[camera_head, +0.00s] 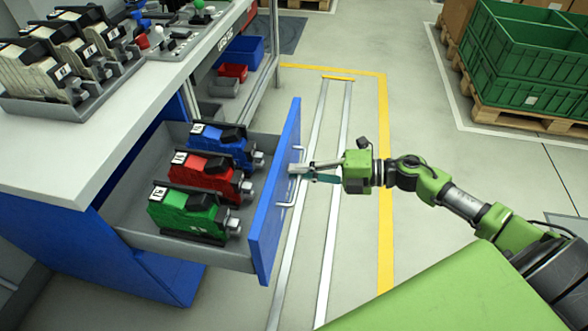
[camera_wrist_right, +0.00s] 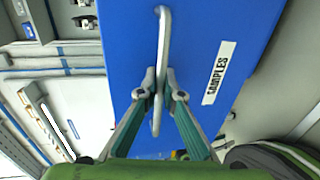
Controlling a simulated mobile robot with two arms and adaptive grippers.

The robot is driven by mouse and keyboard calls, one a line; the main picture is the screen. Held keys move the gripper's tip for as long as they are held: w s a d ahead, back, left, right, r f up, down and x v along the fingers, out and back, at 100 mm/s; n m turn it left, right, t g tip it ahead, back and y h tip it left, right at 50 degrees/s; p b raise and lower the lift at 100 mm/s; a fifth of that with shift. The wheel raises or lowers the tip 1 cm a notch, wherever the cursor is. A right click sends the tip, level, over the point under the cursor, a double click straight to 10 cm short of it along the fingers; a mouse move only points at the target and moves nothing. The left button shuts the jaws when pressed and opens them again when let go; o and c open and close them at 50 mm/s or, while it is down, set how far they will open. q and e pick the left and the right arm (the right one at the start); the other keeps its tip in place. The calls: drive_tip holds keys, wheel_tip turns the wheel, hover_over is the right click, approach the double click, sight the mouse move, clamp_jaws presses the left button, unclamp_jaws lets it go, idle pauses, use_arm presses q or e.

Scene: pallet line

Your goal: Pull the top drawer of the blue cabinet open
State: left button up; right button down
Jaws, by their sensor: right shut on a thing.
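The blue cabinet (camera_head: 60,240) stands at the left under a light worktop. Its top drawer (camera_head: 275,190) is pulled well out, and its grey inside shows. A green, a red and a blue device lie in a row in it. My right gripper (camera_head: 303,172) is at the outer face of the drawer front, shut on the drawer handle (camera_head: 297,190). In the right wrist view the metal handle (camera_wrist_right: 162,45) runs between the fingertips (camera_wrist_right: 157,88). A label reading "SAMPLES" (camera_wrist_right: 219,72) is on the blue front beside it. My left gripper is not in view.
The worktop (camera_head: 130,100) carries several white and black devices in a rack. Blue and red bins (camera_head: 240,52) sit on a shelf behind the drawer. Green crates (camera_head: 530,55) stand on a pallet at the back right. The floor right of the drawer, with metal rails and a yellow line, is clear.

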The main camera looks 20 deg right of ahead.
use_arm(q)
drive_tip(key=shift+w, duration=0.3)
use_arm(e)
drive_tip(key=shift+s+d, duration=0.15)
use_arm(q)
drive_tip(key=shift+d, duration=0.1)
use_arm(e)
drive_tip(key=c, duration=2.5)
unclamp_jaws()
drive_tip(key=shift+d, duration=0.1)
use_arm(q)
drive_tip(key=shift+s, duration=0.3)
use_arm(e)
drive_tip(key=v, duration=1.1)
drive_tip(key=shift+s+d, duration=0.3)
